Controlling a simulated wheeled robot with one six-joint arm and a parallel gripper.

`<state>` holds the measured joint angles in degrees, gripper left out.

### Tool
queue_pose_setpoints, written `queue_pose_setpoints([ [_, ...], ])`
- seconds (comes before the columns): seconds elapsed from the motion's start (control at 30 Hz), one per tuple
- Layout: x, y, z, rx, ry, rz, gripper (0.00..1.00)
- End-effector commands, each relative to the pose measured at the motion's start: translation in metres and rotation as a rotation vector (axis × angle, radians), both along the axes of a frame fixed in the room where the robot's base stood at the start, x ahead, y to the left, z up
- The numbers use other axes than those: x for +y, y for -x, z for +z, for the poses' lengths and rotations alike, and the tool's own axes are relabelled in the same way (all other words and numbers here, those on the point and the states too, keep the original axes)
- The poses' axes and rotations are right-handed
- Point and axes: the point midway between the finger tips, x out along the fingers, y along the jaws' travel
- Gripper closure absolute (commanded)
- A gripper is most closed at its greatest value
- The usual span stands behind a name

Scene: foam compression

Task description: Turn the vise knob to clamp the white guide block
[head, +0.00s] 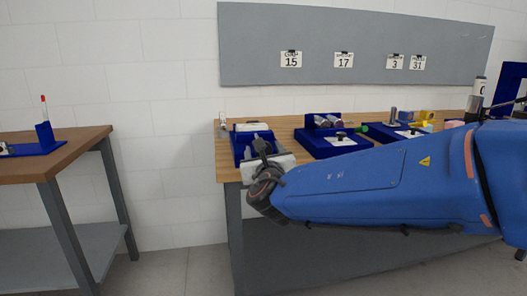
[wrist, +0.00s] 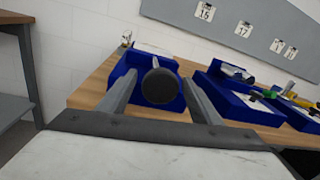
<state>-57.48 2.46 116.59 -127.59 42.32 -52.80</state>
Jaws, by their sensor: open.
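The blue vise (wrist: 121,82) stands at the left end of the wooden workbench. Its dark round knob (wrist: 160,86) faces me in the wrist view. A white block (wrist: 153,48), which looks like the guide block, shows behind the knob at the vise's far side. My gripper (wrist: 159,77) is open, with one grey finger on each side of the knob. I cannot tell whether the fingers touch it. In the head view the vise (head: 239,141) is partly hidden by my gripper (head: 260,148), which reaches it from the front.
Other blue fixtures (head: 333,151) with small parts stand to the right on the workbench (head: 228,168). A second table (head: 60,164) is at the left, across a floor gap. A grey board (head: 255,50) with number cards hangs on the wall behind.

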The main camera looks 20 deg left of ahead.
Motion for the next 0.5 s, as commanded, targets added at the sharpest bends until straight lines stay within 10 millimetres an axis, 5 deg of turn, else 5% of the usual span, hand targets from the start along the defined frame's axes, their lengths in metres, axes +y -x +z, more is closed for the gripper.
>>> queue_pose_setpoints([
  [0.03,0.0,0.0001,0.0,0.0,0.0,0.0,0.44],
  [0.2,0.0,0.0002,0.0,0.0,0.0,0.0,0.83],
  [0.5,-0.0001,0.0003,-0.0001,0.013,-0.021,0.0,0.82],
])
